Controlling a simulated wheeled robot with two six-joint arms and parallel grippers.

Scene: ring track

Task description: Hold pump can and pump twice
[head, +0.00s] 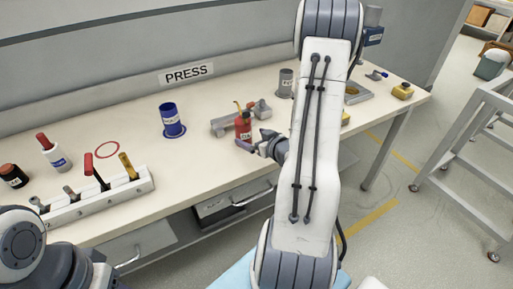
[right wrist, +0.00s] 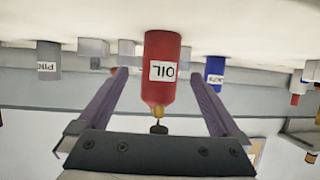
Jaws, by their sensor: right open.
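The red pump can (head: 243,127) stands upright on the workbench, with a white label and a brass-coloured top. In the right wrist view the can (right wrist: 161,75) appears upside down, its label reading OIL. My right gripper (head: 252,139) is open, its fingers close to the front of the can. In the right wrist view the can shows between the two spread fingers (right wrist: 159,78); I cannot tell whether they touch it. Nothing is held. Part of my left arm shows at the lower left of the head view, but its gripper fingers do not show.
Behind the can is a grey fixture (head: 221,127). A blue cup (head: 171,119) stands to the left and a grey cylinder (head: 286,83) to the back right. A white lever rack (head: 98,205) and bottles (head: 53,153) are at the far left. Bench is clear between cup and can.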

